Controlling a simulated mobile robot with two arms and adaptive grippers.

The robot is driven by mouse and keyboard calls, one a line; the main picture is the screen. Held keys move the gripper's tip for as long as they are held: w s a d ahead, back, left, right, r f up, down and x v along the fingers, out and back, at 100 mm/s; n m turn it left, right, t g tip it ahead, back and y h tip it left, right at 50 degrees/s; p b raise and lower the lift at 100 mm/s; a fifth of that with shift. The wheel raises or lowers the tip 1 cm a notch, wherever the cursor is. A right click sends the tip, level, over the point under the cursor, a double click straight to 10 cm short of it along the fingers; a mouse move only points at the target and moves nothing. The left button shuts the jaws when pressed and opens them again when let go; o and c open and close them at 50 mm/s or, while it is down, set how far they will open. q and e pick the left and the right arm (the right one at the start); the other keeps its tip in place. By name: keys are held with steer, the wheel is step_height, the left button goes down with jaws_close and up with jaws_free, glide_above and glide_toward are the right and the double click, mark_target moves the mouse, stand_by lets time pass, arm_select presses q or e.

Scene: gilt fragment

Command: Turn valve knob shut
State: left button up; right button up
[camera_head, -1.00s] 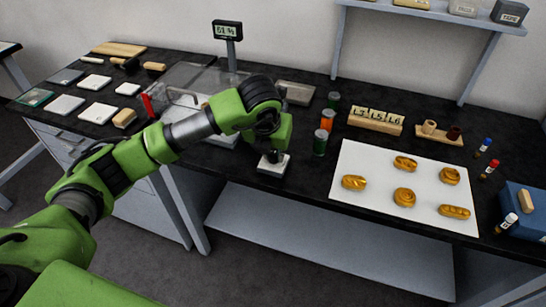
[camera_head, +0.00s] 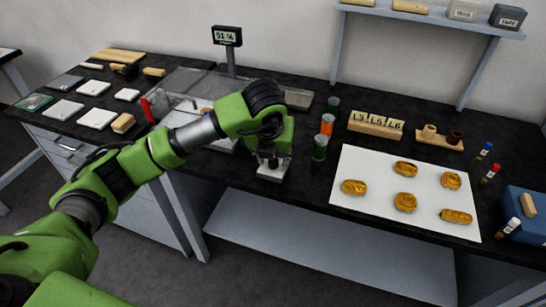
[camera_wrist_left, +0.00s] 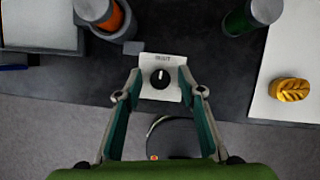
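The valve knob (camera_wrist_left: 160,78) is a round black dial with a white pointer line, on a small pale plate (camera_wrist_left: 160,62) with a printed label too small to read. In the left wrist view the pointer runs nearly straight up and down. My left gripper (camera_wrist_left: 159,76) is open, with one finger on each side of the knob and a gap to it on both sides. In the head view my left gripper (camera_head: 273,160) points down over the plate at the bench's front edge and hides the knob. My right gripper is not in view.
A display (camera_head: 227,36) behind reads about 51 %. Green and orange jars (camera_head: 327,124) stand close right of the gripper. Several pale tiles (camera_head: 97,117) lie at the left.

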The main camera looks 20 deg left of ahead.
arm_select(q)
steer(key=v, duration=1.2)
stand_by(0.3)
